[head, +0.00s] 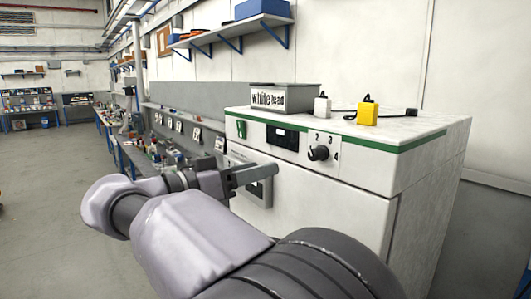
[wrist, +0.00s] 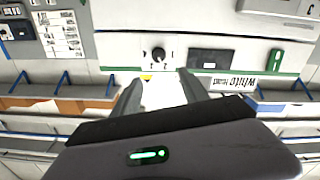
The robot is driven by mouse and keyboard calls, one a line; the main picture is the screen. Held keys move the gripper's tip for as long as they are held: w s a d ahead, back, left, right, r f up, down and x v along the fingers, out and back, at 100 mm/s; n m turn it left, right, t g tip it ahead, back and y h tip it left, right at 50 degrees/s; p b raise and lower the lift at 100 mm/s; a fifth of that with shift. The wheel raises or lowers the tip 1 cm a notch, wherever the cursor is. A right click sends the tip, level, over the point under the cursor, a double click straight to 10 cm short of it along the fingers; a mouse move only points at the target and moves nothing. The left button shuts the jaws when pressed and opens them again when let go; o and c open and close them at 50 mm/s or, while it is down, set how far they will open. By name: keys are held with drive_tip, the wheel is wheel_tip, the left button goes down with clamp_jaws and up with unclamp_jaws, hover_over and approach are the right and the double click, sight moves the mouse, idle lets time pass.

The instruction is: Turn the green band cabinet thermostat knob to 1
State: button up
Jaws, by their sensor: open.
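The white cabinet (head: 310,200) has a green band (head: 405,147) along its top edge. Its dark round thermostat knob (head: 318,153) is on the front panel, with numbers 2, 3 and 4 legible around it. I cannot tell where its pointer stands. The knob (wrist: 158,54) also shows in the wrist view, which is upside down, just beyond and between the fingertips. My gripper (head: 272,171) is open and empty, left of and slightly below the knob in the head view. Its two fingers (wrist: 161,77) are apart in the wrist view, not touching the knob.
A grey box marked "white lead" (head: 285,97), a grey plug-like block (head: 322,107) and a yellow one (head: 367,112) stand on the cabinet top. A dark display (head: 282,137) and a green switch (head: 241,129) are left of the knob. Open floor (head: 45,190) lies at left.

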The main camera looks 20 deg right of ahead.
sight(312, 156)
drive_tip(key=b+x, duration=0.1)
drive_tip(key=x, duration=1.5)
drive_tip(key=shift+s+d+f+b, duration=0.1)
drive_tip(key=shift+s+f+b, duration=0.05)
drive_tip(key=shift+s+b, duration=0.15)
clamp_jaws()
